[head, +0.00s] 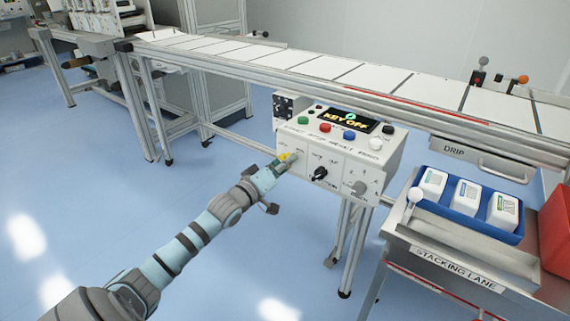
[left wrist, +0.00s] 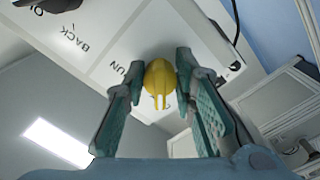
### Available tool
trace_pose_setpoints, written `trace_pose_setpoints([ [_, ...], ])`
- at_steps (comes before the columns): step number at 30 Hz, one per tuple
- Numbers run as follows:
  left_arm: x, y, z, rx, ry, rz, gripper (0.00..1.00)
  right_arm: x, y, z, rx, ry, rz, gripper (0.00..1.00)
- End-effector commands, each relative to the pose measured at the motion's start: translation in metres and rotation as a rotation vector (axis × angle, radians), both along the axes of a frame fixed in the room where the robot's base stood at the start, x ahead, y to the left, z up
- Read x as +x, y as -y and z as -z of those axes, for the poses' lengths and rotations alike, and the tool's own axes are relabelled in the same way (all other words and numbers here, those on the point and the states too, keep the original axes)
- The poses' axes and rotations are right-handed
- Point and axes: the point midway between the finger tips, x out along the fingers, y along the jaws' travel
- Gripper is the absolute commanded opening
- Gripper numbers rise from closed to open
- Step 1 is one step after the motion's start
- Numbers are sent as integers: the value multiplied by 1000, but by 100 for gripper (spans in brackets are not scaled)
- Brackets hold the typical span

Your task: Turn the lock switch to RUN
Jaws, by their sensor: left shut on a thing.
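The yellow lock switch (head: 287,157) sits at the left end of the front face of the white control box (head: 335,165). The box's display (head: 345,120) reads "KEY OFF". My left gripper (head: 281,162) is at the switch. In the left wrist view my left gripper (left wrist: 157,80) has its two green-padded fingers on either side of the yellow switch (left wrist: 158,84) and is shut on it. The lettering beside the switch is partly hidden by a finger; "UN" shows there. My right gripper is not in view.
A black knob (head: 319,174) and a grey knob (head: 356,188) sit right of the switch. Coloured buttons line the box's top. A conveyor (head: 330,70) runs behind and above. A metal stand (head: 455,245) holds a blue tray (head: 470,229) with white packs at right. Floor at left is clear.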

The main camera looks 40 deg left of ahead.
Motion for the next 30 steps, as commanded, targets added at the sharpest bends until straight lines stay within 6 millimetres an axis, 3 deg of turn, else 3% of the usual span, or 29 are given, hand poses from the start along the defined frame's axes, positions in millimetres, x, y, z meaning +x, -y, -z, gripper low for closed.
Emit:
trace_pose_setpoints([
  [14,0,0,2,146,-6,2,0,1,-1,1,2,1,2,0],
  [30,0,-3,3,633,-18,2,0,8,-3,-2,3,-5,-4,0],
])
